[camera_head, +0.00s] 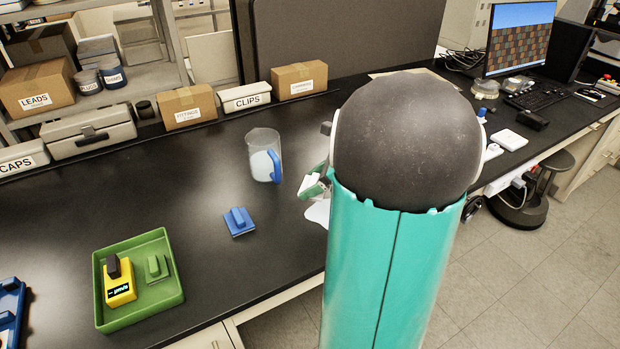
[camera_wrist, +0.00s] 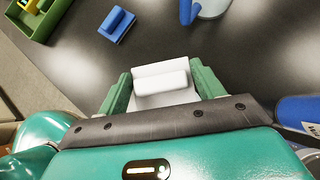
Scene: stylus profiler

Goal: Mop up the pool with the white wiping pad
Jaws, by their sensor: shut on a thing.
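The white wiping pad (camera_wrist: 162,79) is between the green fingers of my gripper (camera_wrist: 160,88), which is shut on the pad's raised grip. In the head view my gripper (camera_head: 313,186) is over the dark bench, just left of my arm. I cannot tell whether the pad touches the bench. The pool cannot be made out clearly in the wrist view.
A clear jug (camera_head: 262,155) with pale contents and a blue handle stands left of my gripper. A blue pad (camera_head: 239,222) lies nearer. A green tray (camera_head: 180,292) holds a yellow block (camera_head: 118,287) and a green pad (camera_head: 157,268). Labelled boxes line the back. Bench between is clear.

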